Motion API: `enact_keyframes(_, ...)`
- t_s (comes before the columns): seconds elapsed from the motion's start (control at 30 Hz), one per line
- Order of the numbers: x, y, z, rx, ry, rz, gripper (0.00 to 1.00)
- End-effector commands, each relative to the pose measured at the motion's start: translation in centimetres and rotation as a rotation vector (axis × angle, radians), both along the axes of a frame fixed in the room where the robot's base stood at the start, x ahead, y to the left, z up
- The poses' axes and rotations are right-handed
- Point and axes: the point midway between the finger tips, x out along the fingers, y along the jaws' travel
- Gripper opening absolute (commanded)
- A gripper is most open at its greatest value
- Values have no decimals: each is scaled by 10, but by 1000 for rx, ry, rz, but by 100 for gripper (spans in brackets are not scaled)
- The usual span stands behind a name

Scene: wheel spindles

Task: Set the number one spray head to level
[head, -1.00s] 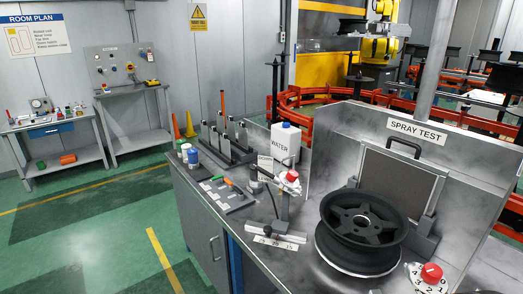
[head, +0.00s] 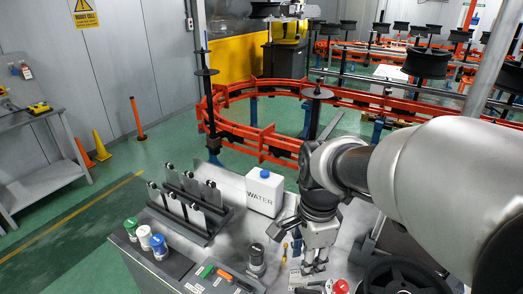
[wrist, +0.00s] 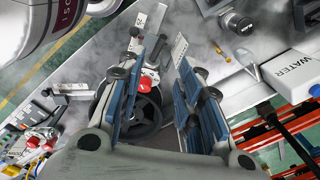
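My gripper (head: 314,268) points down over the bench beside the upright spray fixture. In the wrist view, my gripper (wrist: 168,54) is open, its two blue-padded fingers apart with nothing held. A red knob (wrist: 145,85) with a white numbered plate shows between and beyond the fingers, partly covered by the left finger. A red knob (head: 338,287) also shows at the bottom of the head view, just right of my gripper. A second red knob (wrist: 33,142) shows at the left of the wrist view. The spray head's tilt and number cannot be read.
The white water jug (head: 265,190) stands on the bench behind my gripper. A black wheel (head: 400,278) lies at the lower right, partly behind my arm. A rack of plates (head: 190,205) and several capped bottles (head: 143,238) stand at the left. A small dark cylinder (head: 257,260) stands near my gripper.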

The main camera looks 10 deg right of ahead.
Motion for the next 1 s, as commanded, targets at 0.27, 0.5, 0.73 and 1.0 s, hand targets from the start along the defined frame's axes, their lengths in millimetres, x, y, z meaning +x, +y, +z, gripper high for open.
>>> enact_keyframes(0.27, 12, 0, -1, 4, 38, -149, 33)
enact_keyframes(0.5, 12, 0, -44, 5, 40, -148, 33)
enact_keyframes(0.73, 12, 0, -95, 5, 40, -147, 33)
enact_keyframes(1.0, 14, 0, -146, 5, 38, -147, 33)
